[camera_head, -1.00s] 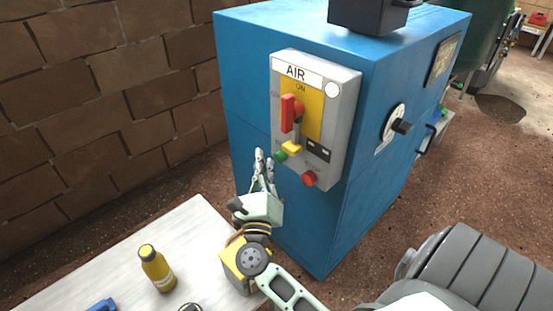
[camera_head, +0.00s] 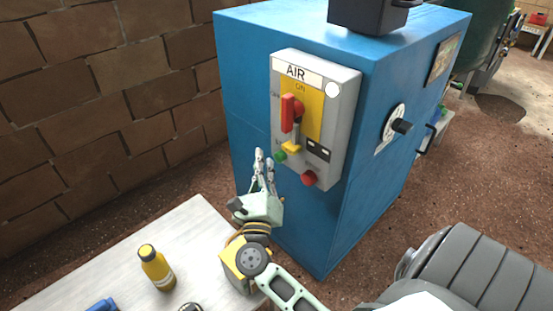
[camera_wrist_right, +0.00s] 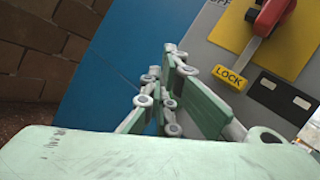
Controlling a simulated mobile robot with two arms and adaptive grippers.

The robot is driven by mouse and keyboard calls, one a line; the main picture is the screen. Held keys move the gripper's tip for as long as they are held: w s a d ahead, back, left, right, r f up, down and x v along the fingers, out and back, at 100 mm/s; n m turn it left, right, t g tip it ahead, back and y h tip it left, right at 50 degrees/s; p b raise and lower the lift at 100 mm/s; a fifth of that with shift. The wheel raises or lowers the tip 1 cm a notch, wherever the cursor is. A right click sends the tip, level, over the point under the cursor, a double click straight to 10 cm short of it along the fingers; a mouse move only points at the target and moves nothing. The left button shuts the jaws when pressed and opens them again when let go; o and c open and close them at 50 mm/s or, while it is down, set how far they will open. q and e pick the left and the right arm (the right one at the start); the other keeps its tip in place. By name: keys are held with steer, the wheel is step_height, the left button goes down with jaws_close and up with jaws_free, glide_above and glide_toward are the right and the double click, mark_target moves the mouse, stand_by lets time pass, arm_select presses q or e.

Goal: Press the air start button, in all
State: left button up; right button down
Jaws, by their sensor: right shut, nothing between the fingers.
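The grey AIR control box (camera_head: 346,108) is on the front of the blue cabinet (camera_head: 245,75). A green button (camera_head: 280,156) sits at its lower left and a red button (camera_head: 309,178) at its lower right. A red switch handle (camera_head: 288,112) with a yellow LOCK tag (camera_head: 291,147) is above them; both also show in the right wrist view. My right gripper (camera_head: 264,155) is shut and empty, fingers pointing up, just left of the green button. In the right wrist view its fingers (camera_wrist_right: 172,65) hide the green button. My left gripper is not in view.
A pale table (camera_head: 200,235) at lower left holds a yellow bottle (camera_head: 157,268) and a blue item (camera_head: 103,305). A brick wall (camera_head: 110,100) stands behind on the left. A dial (camera_head: 392,125) is on the cabinet's right side.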

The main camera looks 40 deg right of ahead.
steer(key=shift+d, duration=0.1)
steer(key=shift+d, duration=0.35)
steer(key=shift+w+d, duration=0.1)
steer(key=shift+d, duration=0.4)
stand_by(0.8)
steer(key=shift+a, duration=0.1)
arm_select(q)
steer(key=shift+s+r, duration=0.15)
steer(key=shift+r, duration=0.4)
arm_select(e)
steer(key=shift+a, duration=0.85)
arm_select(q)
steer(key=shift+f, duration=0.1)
